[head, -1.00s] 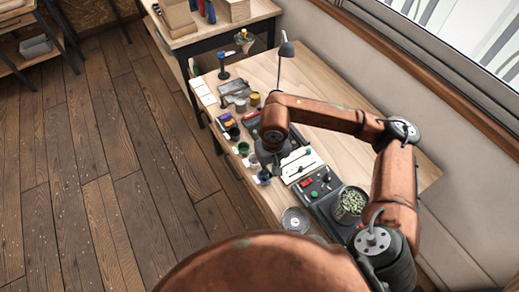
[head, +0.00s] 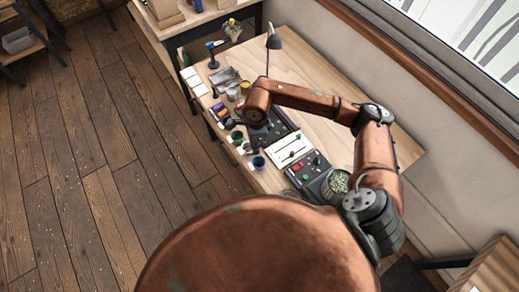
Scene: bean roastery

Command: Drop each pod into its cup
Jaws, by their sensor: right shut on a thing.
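My right gripper (head: 257,124) hangs below the copper wrist over the table, mostly hidden by it. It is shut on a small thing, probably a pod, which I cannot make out. A blue cup (head: 258,162) stands near the table's front edge, below the gripper in the picture. A green cup (head: 236,136) stands to the left of the gripper. A yellowish cup (head: 245,87) and a grey cup (head: 233,94) stand farther back. A dark tray (head: 285,124) lies partly under the right wrist; its contents are unclear. My left gripper is not in view.
A white panel (head: 288,149), a control box (head: 308,168) and a bowl of green beans (head: 338,182) line the table's front right. A desk lamp (head: 274,42) stands behind my right arm. The back right of the table (head: 340,85) is clear.

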